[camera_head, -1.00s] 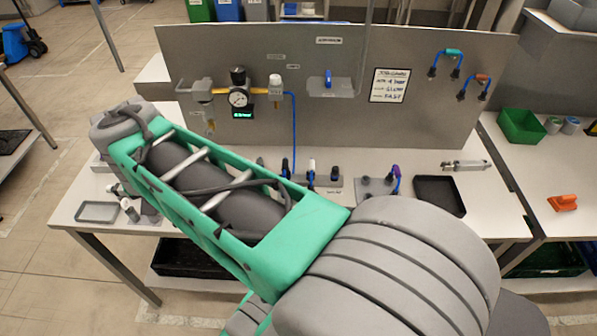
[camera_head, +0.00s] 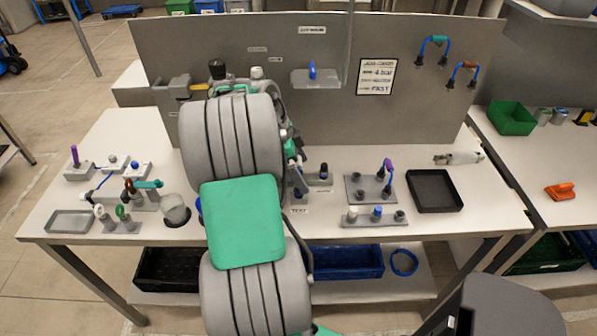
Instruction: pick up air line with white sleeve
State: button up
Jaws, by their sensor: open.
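The air line with the white sleeve cannot be picked out for certain. The small stations at the back middle of the bench are partly covered by my arm, and a pale upright piece there is too small to identify. My gripper (camera_head: 298,180) shows only in part, just right of my arm's large grey joint, low over these stations. Its fingers are mostly hidden, and nothing is seen held in it. A line with a purple sleeve (camera_head: 388,166) stands on a grey plate (camera_head: 356,196) to the right.
A black tray (camera_head: 435,205) is at right. Several small fixtures and a grey tray (camera_head: 68,228) are at left. A small shelf (camera_head: 315,80) juts from the panel.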

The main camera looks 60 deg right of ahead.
aim_at(300, 161)
jog(key=c, duration=1.4)
jog(key=shift+r, duration=0.15)
jog(key=shift+w+r, duration=0.1)
jog(key=shift+r, duration=0.2)
jog(key=r, duration=0.3)
jog(key=shift+a, duration=0.25)
jog(key=s+a+r, duration=0.1)
jog(key=a+r, duration=0.2)
jog(key=a, duration=0.1)
jog(key=s+a+r, duration=0.1)
jog(key=a+r, duration=0.2)
jog(key=a, duration=0.2)
jog(key=a+r, duration=0.3)
jog(key=a, duration=0.1)
jog(key=shift+s+a+r, duration=0.1)
jog(key=shift+s+a, duration=0.1)
jog(key=shift+s, duration=0.2)
jog(key=shift+w, duration=0.1)
